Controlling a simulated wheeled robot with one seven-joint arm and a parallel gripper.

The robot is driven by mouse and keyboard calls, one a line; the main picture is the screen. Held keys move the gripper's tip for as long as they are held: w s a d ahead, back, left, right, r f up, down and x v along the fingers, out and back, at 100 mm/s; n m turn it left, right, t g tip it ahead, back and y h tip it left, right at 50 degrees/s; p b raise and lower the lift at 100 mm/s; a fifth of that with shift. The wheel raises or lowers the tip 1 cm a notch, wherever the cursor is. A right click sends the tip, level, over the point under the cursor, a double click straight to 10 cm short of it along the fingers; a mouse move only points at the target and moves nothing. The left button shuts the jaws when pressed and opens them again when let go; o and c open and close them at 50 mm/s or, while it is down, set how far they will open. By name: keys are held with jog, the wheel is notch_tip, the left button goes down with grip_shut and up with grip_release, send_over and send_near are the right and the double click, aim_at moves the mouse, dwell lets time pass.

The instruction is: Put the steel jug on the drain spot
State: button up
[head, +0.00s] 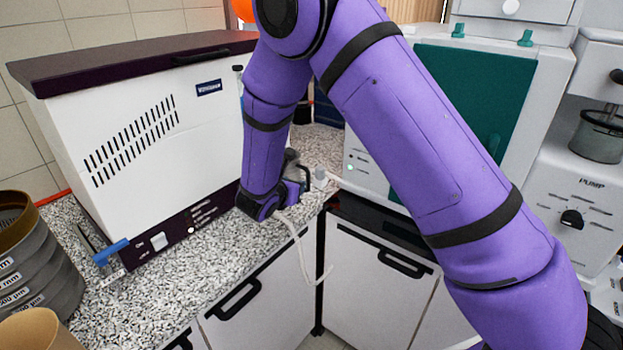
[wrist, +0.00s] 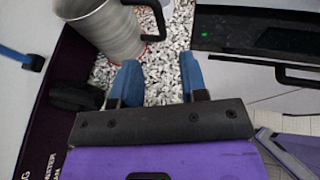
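The steel jug (wrist: 112,32) is at the upper left of the wrist view, a grey metal cylinder with a black handle (wrist: 157,18); its top runs out of the picture. It stands on the speckled counter (wrist: 178,38). My gripper (wrist: 158,70) has its two blue fingers apart, with only bare counter between them. The jug and its handle are just beyond the fingertips, nearer the left finger, and not between them. In the head view my purple arm reaches down to the counter corner and mostly hides the gripper and jug. I cannot make out a marked drain spot.
A white box with a dark lid (head: 160,130) stands left of my arm. Stacked sieves (head: 35,265) stand at far left. A white machine with a green door (head: 480,100) is behind right. A pale hose (head: 303,255) hangs over the counter edge. The front-left counter (head: 165,295) is clear.

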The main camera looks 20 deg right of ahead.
jog(key=s+d+r+m+g, duration=0.4)
jog(key=s+d+r+m, duration=0.4)
jog(key=r, duration=0.2)
jog(key=s+d+r+m+g, duration=0.3)
jog(key=s+d+r+m, duration=0.45)
jog(key=r, duration=0.35)
jog(key=s+r+m+y, duration=0.2)
jog(key=s+m+y, duration=0.1)
jog(key=s, duration=0.4)
jog(key=s+r+m+t+y, duration=0.1)
jog(key=s+r+m+y, duration=0.1)
jog(key=s+m, duration=0.3)
jog(key=s+r+m+y, duration=0.3)
jog(key=s+m, duration=0.1)
jog(key=s, duration=0.7)
jog(key=shift+a+r+m+t+y, duration=0.15)
jog(key=shift+r+m+t+y, duration=0.15)
jog(key=shift+r+m+t, duration=0.1)
